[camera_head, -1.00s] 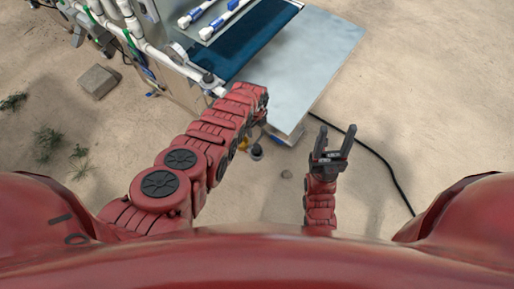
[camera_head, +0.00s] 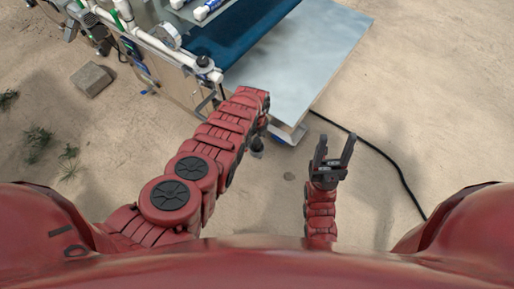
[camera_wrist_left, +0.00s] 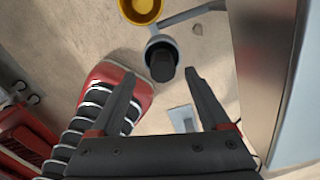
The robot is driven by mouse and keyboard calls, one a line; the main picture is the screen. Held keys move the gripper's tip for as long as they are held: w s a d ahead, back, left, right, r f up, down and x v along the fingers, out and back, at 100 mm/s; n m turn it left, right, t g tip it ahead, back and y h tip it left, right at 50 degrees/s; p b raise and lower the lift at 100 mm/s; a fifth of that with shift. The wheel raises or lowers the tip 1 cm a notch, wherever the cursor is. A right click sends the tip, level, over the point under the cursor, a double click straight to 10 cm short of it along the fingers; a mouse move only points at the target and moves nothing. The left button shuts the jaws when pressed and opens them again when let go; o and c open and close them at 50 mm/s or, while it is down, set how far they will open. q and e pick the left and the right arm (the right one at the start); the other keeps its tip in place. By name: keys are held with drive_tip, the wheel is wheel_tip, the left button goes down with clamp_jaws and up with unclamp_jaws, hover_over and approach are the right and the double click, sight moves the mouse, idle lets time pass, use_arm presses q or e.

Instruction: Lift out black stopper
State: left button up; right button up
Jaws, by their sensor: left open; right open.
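The black stopper (camera_wrist_left: 162,65) sits in a grey round holder (camera_wrist_left: 160,44) in the left wrist view. A small dark round part, probably the same stopper and holder (camera_head: 257,147), shows beside my left arm in the head view. My left gripper (camera_wrist_left: 160,74) is open, with its fingertips on either side of the stopper's near end in the picture. I cannot tell whether they touch it. In the head view the left gripper's fingers are hidden by my arm. My right gripper (camera_head: 334,148) is open and empty over the sand, right of the left arm.
A yellow ring-shaped cup (camera_wrist_left: 141,10) adjoins the grey holder. The seeder's metal table (camera_head: 305,55) lies just beyond the left arm, with a pressure gauge (camera_head: 167,36) and white pipes to its left. A black cable (camera_head: 395,170) runs over the sand at right.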

use_arm(q)
drive_tip(key=f+b, duration=0.2)
drive_tip(key=b, duration=0.1)
drive_tip(key=f+b, duration=0.3)
drive_tip(key=shift+w+d+f, duration=0.1)
drive_tip(key=shift+w+f, duration=0.05)
drive_tip(key=shift+w, duration=0.05)
drive_tip(key=shift+r, duration=0.2)
drive_tip(key=shift+c, duration=0.3)
clamp_jaws()
